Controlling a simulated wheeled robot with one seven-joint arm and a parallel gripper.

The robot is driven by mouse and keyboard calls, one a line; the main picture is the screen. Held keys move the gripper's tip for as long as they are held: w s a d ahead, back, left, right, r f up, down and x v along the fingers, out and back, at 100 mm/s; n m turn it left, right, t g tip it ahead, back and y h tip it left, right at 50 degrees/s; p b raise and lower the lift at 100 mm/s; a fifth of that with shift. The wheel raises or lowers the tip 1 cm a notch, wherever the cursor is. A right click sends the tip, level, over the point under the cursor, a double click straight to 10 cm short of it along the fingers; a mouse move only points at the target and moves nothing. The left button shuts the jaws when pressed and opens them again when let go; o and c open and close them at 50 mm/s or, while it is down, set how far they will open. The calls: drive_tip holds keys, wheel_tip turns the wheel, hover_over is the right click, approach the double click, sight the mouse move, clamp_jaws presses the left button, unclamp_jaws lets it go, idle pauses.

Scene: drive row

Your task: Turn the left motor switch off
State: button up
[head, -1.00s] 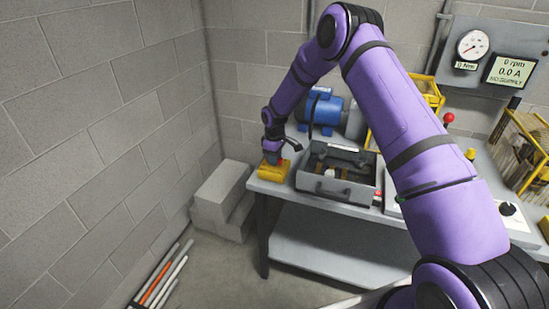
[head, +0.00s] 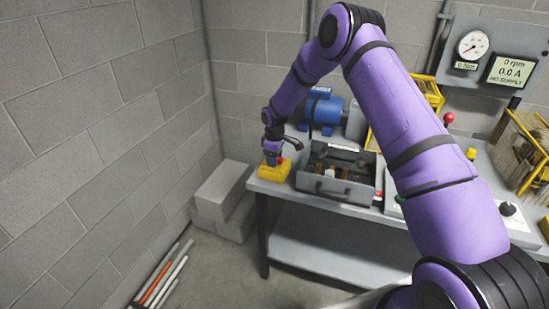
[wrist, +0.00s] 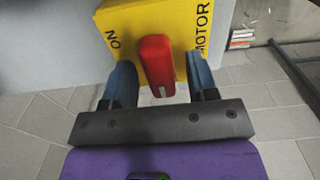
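The left motor switch is a yellow box (head: 274,172) at the left front corner of the bench, below the blue motor (head: 320,110). In the wrist view, the yellow face (wrist: 140,22) carries the letters ON and the word MOTOR. Its red handle (wrist: 156,66) sticks out toward my gripper (wrist: 161,85). The two blue fingers are apart, one on each side of the handle, with gaps showing on both sides. The OFF marking is not visible.
An open grey box (head: 345,190) stands right of the switch. Grey blocks (head: 222,195) stand on the floor left of the bench, near the wall.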

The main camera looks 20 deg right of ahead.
wheel_tip(320, 180, up, 11)
idle(0.7)
drive_tip(key=s+d+r+m+t, duration=0.1)
drive_tip(key=s+d+r+m, duration=0.15)
drive_tip(key=s+r, duration=0.95)
drive_tip(key=s+d+r+m+t, duration=0.25)
drive_tip(key=s+r, duration=0.55)
drive_tip(key=r, duration=0.8)
drive_tip(key=s+d+r+m+t, duration=0.1)
drive_tip(key=s+r+m, duration=0.1)
drive_tip(key=s, duration=1.2)
drive_tip(key=s+r+m, duration=0.2)
drive_tip(key=s+m, duration=0.2)
drive_tip(key=s, duration=1)
drive_tip(key=shift+s+d+r+t, duration=0.15)
drive_tip(key=shift+s+d+t, duration=0.15)
drive_tip(key=shift+d+t, duration=0.05)
